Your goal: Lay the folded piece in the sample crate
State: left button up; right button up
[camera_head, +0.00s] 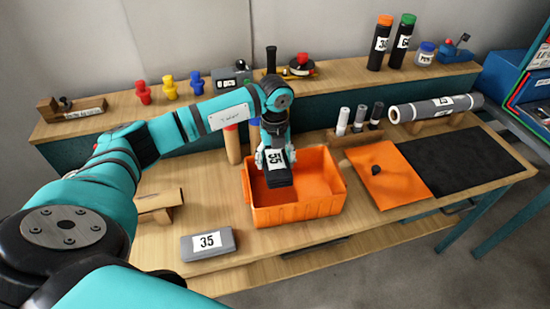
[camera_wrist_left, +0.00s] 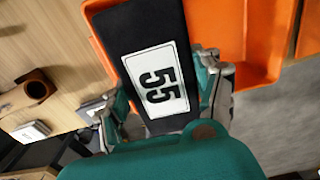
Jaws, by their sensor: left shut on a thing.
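My left gripper (camera_head: 274,160) is shut on a dark folded piece (camera_head: 279,180) with a white label reading 55. It holds the piece over the open orange crate (camera_head: 296,213), at its left side. In the left wrist view the folded piece (camera_wrist_left: 146,30) lies between the two fingers of the gripper (camera_wrist_left: 160,90), with the orange crate (camera_wrist_left: 255,40) behind it. I cannot tell whether the piece touches the crate floor. Another grey piece (camera_head: 208,244) labelled 35 lies on the table left of the crate. My right gripper is not in view.
An orange sheet (camera_head: 392,184) with a small dark object lies right of the crate, beside a black mat (camera_head: 460,160). A grey roll (camera_head: 436,107) rests on a wooden stand behind. A wooden holder (camera_head: 160,205) stands at the left. The back shelf (camera_head: 335,72) carries several items.

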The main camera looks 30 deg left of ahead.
aim_at(275, 197)
pick_arm(q)
jog(key=shift+f+b, duration=4.85)
jog(key=shift+f, duration=2.25)
jog(key=o, duration=1.4)
jog(key=shift+r+p, duration=4.95)
jog(key=shift+r, duration=1.95)
jog(key=shift+f, duration=0.1)
